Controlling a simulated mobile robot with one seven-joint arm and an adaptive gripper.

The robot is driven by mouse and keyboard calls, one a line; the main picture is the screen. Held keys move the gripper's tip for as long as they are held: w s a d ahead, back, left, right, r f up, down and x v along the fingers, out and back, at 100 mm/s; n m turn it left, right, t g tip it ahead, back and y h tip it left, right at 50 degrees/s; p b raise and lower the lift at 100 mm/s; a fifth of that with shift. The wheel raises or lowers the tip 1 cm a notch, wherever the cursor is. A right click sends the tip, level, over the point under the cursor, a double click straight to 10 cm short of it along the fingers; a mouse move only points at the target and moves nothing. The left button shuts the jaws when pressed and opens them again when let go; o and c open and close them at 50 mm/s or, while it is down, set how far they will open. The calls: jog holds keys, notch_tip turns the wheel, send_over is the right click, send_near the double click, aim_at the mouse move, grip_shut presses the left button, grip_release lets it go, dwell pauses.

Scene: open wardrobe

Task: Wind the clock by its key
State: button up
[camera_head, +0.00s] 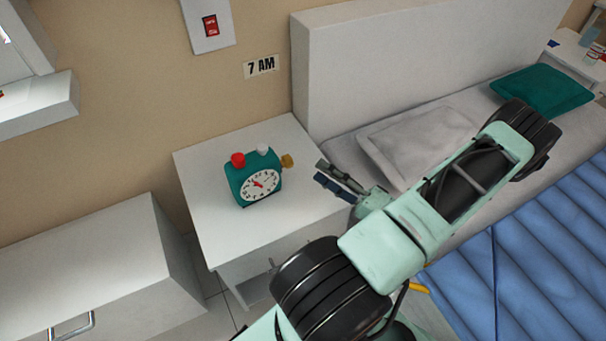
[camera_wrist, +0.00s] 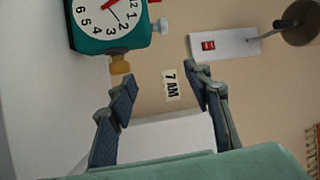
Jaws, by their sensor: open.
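A teal alarm clock (camera_head: 253,178) with a white dial stands upright on a white bedside table (camera_head: 214,219). It has a red knob and a pale knob on top, and it also shows at the upper left of the wrist view (camera_wrist: 140,38). The brass key (camera_head: 287,160) sticks out from the clock's right side; in the wrist view the key (camera_wrist: 119,65) is close to the tip of the left finger. My gripper (camera_head: 325,174) is open and empty, just right of the key. In the wrist view my gripper (camera_wrist: 160,80) has its fingers wide apart. I cannot tell whether a finger touches the key.
A bed with a grey pillow (camera_head: 423,140) and blue cover (camera_head: 535,235) lies to the right. A "7 AM" sign (camera_head: 261,66) and a red switch (camera_head: 211,25) are on the wall. A white cabinet (camera_head: 88,275) stands left. The table top in front of the clock is clear.

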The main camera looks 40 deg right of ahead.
jog(key=b, duration=0.2)
send_near(287, 161)
jog(key=w, duration=0.1)
jog(key=w+a, duration=0.2)
jog(key=w, duration=0.1)
jog(key=shift+p, duration=0.3)
jog(key=shift+s, duration=0.1)
grip_shut()
jog(key=c, duration=1.2)
grip_release()
jog(key=shift+c, duration=0.2)
jog(key=o, duration=1.2)
jog(key=shift+o, duration=0.2)
